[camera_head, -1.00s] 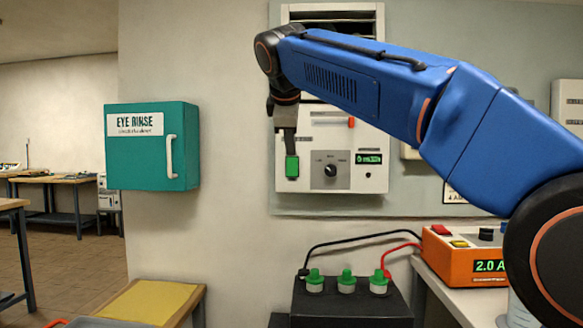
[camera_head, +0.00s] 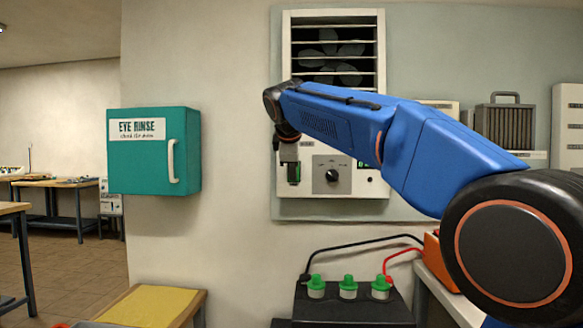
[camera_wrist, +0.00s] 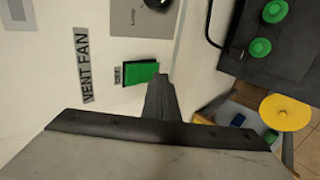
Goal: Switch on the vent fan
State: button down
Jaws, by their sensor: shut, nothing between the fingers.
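The vent fan's green rocker switch (camera_wrist: 141,74) sits in a dark frame on the pale wall panel, beside a "VENT FAN" label (camera_wrist: 83,65) in the wrist view. In the head view the switch (camera_head: 293,174) shows small and partly dark at the panel's left, below my gripper (camera_head: 289,160). In the wrist view my gripper (camera_wrist: 159,82) is shut and empty, its tips right by the switch's edge. I cannot tell whether they touch it. The fan (camera_head: 335,48) shows behind slats above the panel; I cannot tell whether it turns.
A rotary knob (camera_head: 332,175) is on the same panel, right of the switch. A teal eye rinse cabinet (camera_head: 153,160) hangs to the left. Below stands a black battery (camera_head: 350,308) with green caps and cables. The wall between cabinet and panel is clear.

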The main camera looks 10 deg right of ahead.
jog(key=shift+w+d, duration=0.25)
jog(key=shift+w, duration=0.35)
jog(key=shift+w+f, duration=0.1)
jog(key=shift+w+d+f, duration=0.1)
jog(key=shift+w+f, duration=0.1)
jog(key=shift+f, duration=0.3)
jog(key=shift+r, duration=0.1)
